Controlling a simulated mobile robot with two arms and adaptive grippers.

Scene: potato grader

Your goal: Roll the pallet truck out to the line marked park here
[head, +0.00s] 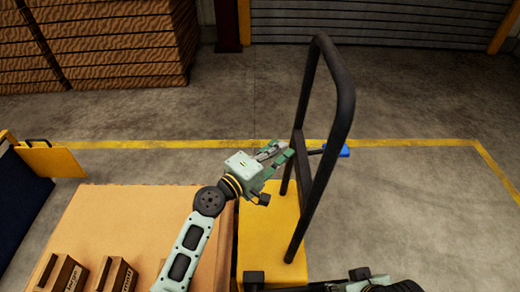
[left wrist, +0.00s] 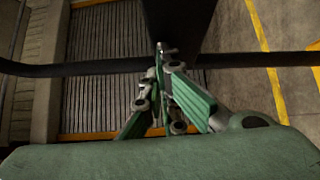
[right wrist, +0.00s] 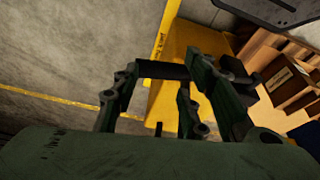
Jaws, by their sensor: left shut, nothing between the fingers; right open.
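The pallet truck has a yellow body (head: 270,225) and a tall black loop handle (head: 340,110), with a blue-ended lever (head: 335,151) beside it. Its yellow body also shows in the right wrist view (right wrist: 190,45). My left gripper (head: 288,150) is shut and empty beside the handle's near upright. In the left wrist view its fingertips (left wrist: 165,50) are close to a dark bar (left wrist: 95,67); contact is unclear. My right gripper (right wrist: 160,75) is open over the truck, a short black bar showing between its fingers. A yellow line (head: 200,144) crosses the floor; small lettering beside a yellow strip (right wrist: 165,35) is hard to read.
A tan load surface (head: 130,215) with several small boxes (head: 62,272) lies left of the truck. A yellow-and-dark object (head: 50,161) is at far left. Floor beyond and right of the truck is clear.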

